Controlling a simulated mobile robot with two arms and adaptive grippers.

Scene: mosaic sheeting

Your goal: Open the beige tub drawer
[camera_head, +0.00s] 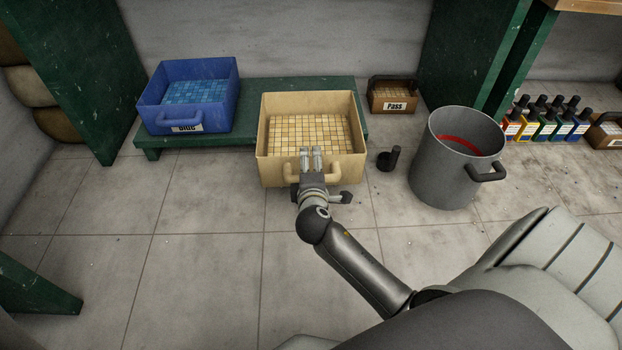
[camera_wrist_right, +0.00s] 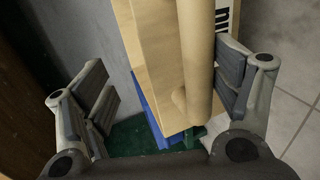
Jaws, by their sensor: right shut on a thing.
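The beige tub drawer (camera_head: 275,168) is an open-topped box with small beige tiles inside. It stands at the green bench and juts out past its front edge. Its beige handle (camera_head: 350,170) is on the front wall. My right gripper (camera_head: 311,153) reaches it from the front and is shut on the handle; its fingers hide the middle of it. In the wrist view the handle (camera_wrist_right: 196,60) lies against the right finger, and the tub's wall (camera_wrist_right: 150,60) shows between the fingers. My left gripper is not in view.
A blue tub (camera_head: 187,112) stands on the green bench (camera_head: 250,88) to the left. A grey metal bucket (camera_head: 440,170) and a small black cup (camera_head: 385,162) stand to the right. Several bottles (camera_head: 545,125) are farther right. The tiled floor (camera_head: 190,265) in front is clear.

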